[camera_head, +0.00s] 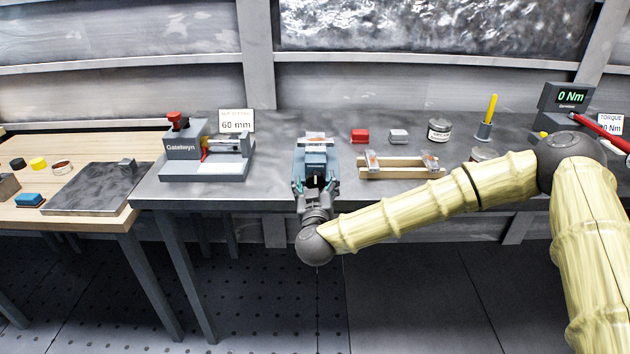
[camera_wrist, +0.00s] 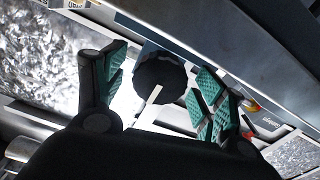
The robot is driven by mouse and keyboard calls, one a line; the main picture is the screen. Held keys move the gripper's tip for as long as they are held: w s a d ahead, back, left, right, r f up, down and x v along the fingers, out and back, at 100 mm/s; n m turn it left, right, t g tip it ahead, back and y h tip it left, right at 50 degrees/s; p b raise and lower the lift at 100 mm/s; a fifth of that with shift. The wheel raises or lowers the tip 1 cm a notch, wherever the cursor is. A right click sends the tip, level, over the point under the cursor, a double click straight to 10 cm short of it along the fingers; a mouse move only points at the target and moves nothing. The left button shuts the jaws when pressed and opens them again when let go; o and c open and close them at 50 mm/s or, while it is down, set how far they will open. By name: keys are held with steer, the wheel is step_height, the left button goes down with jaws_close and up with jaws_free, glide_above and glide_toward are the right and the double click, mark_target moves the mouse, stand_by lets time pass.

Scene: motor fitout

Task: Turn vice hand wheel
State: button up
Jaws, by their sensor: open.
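The blue-grey vice (camera_head: 315,154) stands near the front edge of the grey bench, with a clear-looking piece (camera_head: 314,138) at its top. Its hand wheel is a dark round knob (camera_wrist: 160,72) with a white mark (camera_wrist: 152,100), facing my gripper. My gripper (camera_head: 315,185) is at the front of the vice, with its green-padded fingers open. In the wrist view the wheel lies between the two fingers, with gaps showing on both sides. I cannot tell how deep the fingers reach around it. In the head view the gripper partly hides the wheel.
A Gatelwyn device (camera_head: 183,148) with a "60 mm" sign (camera_head: 236,121) stands left of the vice. A wooden rack (camera_head: 400,175) lies to the right. A torque display (camera_head: 568,97) stands far right.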

steer(key=shift+w, duration=0.55)
steer(key=c, duration=1.1)
steer(key=shift+o, duration=0.2)
steer(key=shift+m, duration=0.5)
steer(key=shift+f+m+b, duration=0.1)
steer(key=shift+m+b, duration=0.25)
steer(key=shift+m, duration=1.15)
steer(key=shift+m+b, duration=0.4)
steer(key=shift+m, duration=0.6)
